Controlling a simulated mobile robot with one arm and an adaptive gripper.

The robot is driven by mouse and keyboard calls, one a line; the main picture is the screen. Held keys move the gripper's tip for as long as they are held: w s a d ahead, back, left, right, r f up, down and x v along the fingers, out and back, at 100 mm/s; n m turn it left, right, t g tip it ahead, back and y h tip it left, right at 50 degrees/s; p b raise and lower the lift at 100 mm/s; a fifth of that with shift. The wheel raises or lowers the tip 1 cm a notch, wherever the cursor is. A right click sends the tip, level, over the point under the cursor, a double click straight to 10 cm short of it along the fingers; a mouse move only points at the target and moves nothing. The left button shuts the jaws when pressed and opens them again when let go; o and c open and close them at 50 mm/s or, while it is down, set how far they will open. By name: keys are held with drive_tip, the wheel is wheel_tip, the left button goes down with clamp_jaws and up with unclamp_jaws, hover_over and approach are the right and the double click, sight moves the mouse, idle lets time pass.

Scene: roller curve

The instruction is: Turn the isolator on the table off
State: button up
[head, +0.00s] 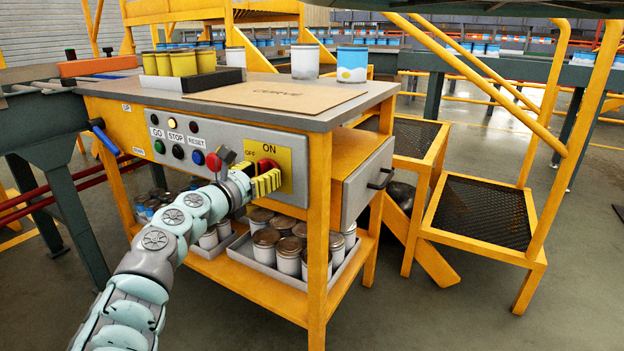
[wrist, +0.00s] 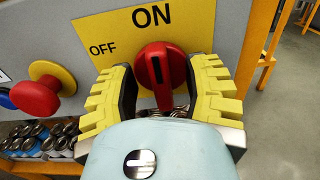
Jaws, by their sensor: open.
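The isolator is a red rotary knob (wrist: 160,72) on a yellow plate (wrist: 100,35) marked OFF at left and ON at top. It also shows in the head view (head: 267,164), on the front panel of the table (head: 335,112). Its grip stands about upright, with its dark mark towards ON. My gripper (wrist: 163,95) is open, with one yellow ribbed finger on each side of the knob. In the head view my gripper (head: 265,184) is close in front of the plate and covers part of the knob. Whether the fingers touch it, I cannot tell.
A red mushroom button (wrist: 36,98) on a yellow collar sits left of the isolator. GO, STOP and RESET buttons (head: 178,151) are further left. A drawer (head: 365,178) is at the right side. Trays of cans (head: 290,252) fill the lower shelf.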

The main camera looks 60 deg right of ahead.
drive_tip(key=shift+o, duration=0.3)
clamp_jaws()
idle(0.3)
